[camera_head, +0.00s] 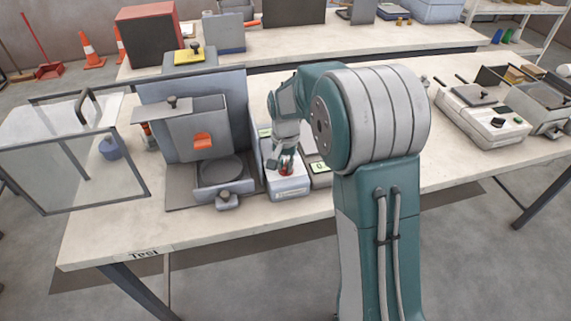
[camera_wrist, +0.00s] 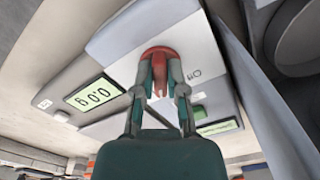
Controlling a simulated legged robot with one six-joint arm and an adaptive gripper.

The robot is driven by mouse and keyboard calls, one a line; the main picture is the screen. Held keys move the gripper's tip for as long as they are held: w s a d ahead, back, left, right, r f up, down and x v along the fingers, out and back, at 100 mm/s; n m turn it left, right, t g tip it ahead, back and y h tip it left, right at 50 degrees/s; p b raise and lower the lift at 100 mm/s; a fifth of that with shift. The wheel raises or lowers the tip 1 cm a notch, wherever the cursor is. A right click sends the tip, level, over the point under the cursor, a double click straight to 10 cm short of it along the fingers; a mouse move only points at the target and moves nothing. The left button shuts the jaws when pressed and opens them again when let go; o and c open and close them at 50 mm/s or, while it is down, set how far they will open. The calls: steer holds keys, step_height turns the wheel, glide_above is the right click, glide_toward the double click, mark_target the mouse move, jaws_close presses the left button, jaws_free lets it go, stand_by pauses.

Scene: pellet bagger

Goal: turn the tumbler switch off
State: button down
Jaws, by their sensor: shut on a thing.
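The red tumbler switch (camera_wrist: 159,52) sits on a pale control box (camera_wrist: 197,36) in the wrist view, with small printed marks beside it. My gripper (camera_wrist: 161,76) has one finger on each side of the switch and is shut on its lever. In the head view my gripper (camera_head: 286,160) reaches down to the front of the control box (camera_head: 289,190), where the red switch (camera_head: 286,171) shows as a small patch below the fingers. The fingers partly cover the lever, so its exact tilt is hard to tell.
A bagger with a grey back panel (camera_head: 163,120) and an orange part (camera_head: 203,141) stands left of the box. An open clear guard (camera_head: 80,175) is further left. A unit with a lit display (camera_head: 320,168) stands close on the right. The table front (camera_head: 150,228) is clear.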

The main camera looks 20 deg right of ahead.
steer(key=shift+n, duration=0.3)
steer(key=n, duration=0.5)
steer(key=shift+d, duration=0.1)
steer(key=n, duration=0.6)
steer(key=shift+w+d, duration=0.1)
steer(key=shift+n, duration=0.3)
steer(key=c, duration=0.7)
jaws_free()
